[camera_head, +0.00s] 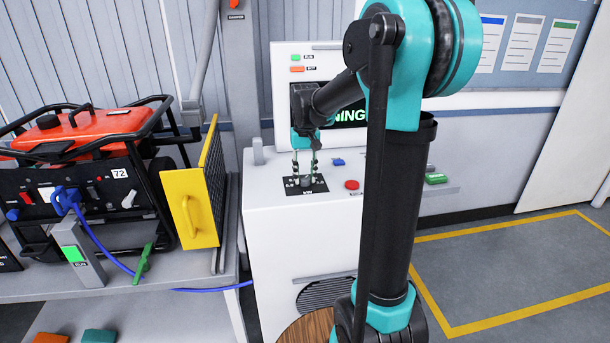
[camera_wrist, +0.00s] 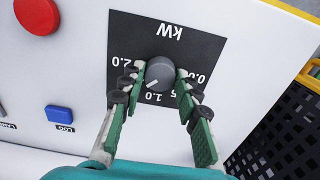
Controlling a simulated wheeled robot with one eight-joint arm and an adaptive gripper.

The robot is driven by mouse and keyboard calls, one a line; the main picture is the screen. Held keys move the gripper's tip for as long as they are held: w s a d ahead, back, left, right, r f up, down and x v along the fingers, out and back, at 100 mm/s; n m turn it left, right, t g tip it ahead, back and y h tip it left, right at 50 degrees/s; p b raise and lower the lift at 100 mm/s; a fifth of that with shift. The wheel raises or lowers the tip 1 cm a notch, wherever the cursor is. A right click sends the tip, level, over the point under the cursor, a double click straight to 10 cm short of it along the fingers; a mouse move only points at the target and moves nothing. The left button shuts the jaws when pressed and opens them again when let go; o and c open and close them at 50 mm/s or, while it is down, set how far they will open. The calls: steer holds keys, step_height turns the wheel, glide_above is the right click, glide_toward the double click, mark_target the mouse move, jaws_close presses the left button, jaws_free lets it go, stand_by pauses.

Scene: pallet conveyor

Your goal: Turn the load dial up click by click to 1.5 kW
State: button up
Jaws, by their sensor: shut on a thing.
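The load dial (camera_wrist: 159,72) is a round dark grey knob on a black kW plate (camera_wrist: 190,47) in the wrist view. Its white mark points down-left, between the printed 1.0 and 2.0. My left finger hides the scale there. My gripper (camera_wrist: 160,75) is shut on the dial, one green finger on each side. In the head view my gripper (camera_head: 305,170) reaches down onto the dial (camera_head: 307,182) on the white console (camera_head: 280,225).
A red button (camera_wrist: 37,16) and a blue LOG button (camera_wrist: 59,114) sit beside the plate. Behind the console is a screen (camera_head: 350,115), partly hidden by my arm. A yellow panel (camera_head: 190,205) and a red generator (camera_head: 80,130) stand on the left bench.

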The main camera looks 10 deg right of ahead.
mark_target(305, 178)
stand_by(0.3)
steer(key=o, duration=1.2)
steer(key=shift+c, duration=0.2)
steer(key=shift+r, duration=0.1)
step_height(305, 178, up, 12)
steer(key=shift+s, duration=0.1)
